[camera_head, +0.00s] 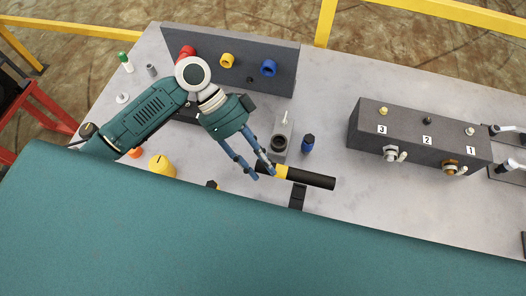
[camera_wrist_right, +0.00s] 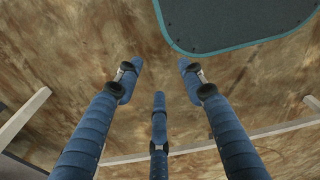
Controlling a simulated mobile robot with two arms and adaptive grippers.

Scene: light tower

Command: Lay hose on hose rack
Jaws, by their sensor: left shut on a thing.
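A short black hose (camera_head: 311,179) with a yellow band is in my left gripper (camera_head: 264,173) in the head view.
A grey panel (camera_head: 284,52) with red, yellow and blue fittings stands at the back. A dark numbered box (camera_head: 363,140) stands at the right. A blue-topped bottle (camera_head: 308,143) and a grey block with a round socket (camera_head: 281,140) stand close behind the hose. Bare tabletop (camera_head: 330,100) lies between panel and box.

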